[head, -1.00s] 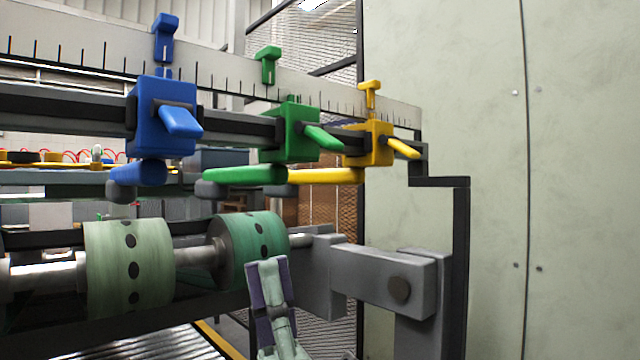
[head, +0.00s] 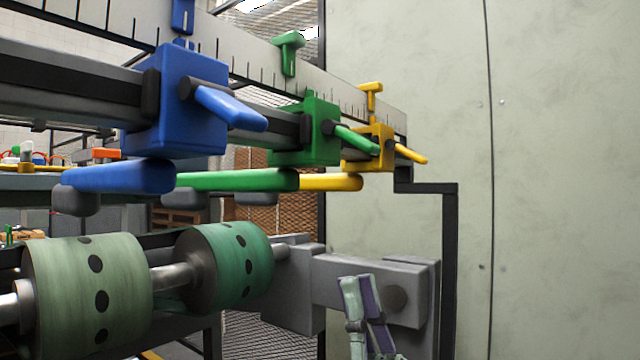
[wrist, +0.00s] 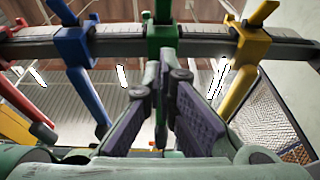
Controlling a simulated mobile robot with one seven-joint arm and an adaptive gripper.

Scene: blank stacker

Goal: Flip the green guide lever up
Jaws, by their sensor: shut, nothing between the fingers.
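The green guide is a block (head: 321,130) clamped on the dark rail, between the blue and yellow guides. Its green lever (head: 357,139) sticks out toward the right and slants slightly down. A green rod (head: 240,180) runs beneath it.
The blue guide (head: 178,120) is nearest on the left, and the yellow guide (head: 376,148) is farther right; both have similar levers. Green rollers (head: 88,292) on a shaft lie below. The grey bracket (head: 350,275) stands behind my gripper. A pale panel (head: 410,90) fills the right.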

